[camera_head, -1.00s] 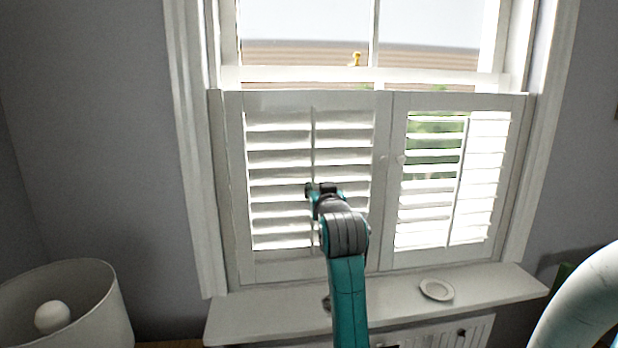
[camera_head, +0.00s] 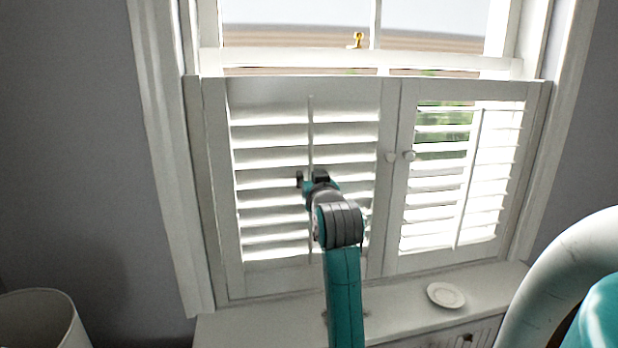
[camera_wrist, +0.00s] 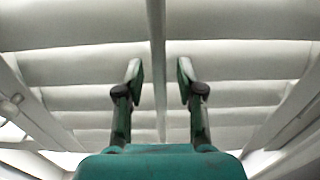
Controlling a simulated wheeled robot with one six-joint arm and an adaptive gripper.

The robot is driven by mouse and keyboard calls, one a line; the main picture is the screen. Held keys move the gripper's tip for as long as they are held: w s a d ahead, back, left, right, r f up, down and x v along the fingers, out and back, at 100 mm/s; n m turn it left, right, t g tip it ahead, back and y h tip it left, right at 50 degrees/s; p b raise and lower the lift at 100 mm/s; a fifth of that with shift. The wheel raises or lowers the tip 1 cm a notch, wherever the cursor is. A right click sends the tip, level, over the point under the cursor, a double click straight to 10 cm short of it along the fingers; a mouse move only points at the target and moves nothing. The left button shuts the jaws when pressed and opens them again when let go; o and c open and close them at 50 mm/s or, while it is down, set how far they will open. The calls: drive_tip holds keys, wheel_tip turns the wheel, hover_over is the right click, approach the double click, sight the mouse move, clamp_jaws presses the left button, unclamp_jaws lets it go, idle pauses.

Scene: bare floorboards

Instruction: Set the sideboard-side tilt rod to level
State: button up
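Two white shutter panels cover the lower window, each with a vertical tilt rod. The left tilt rod (camera_head: 311,130) runs down the middle of the left panel's louvers (camera_head: 268,157), which look tilted and mostly closed to view. The right tilt rod (camera_head: 467,180) stands on the right panel, where greenery shows between the upper louvers. My gripper (camera_head: 309,178) is at the left rod, about mid-height. In the wrist view my gripper (camera_wrist: 160,75) is open, and the left rod (camera_wrist: 157,60) appears between its two fingers. Neither finger visibly touches it.
A white sill (camera_head: 395,309) lies below the shutters, with a small white dish (camera_head: 445,295) on it. A lampshade (camera_head: 40,318) stands at lower left. A small yellow figure (camera_head: 357,40) shows at the upper window.

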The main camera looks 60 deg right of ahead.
clamp_jaws()
drive_tip(key=shift+f, duration=1.5)
unclamp_jaws()
drive_tip(key=v, duration=0.7)
drive_tip(key=shift+s+a, duration=0.15)
drive_tip(key=shift+s, duration=0.05)
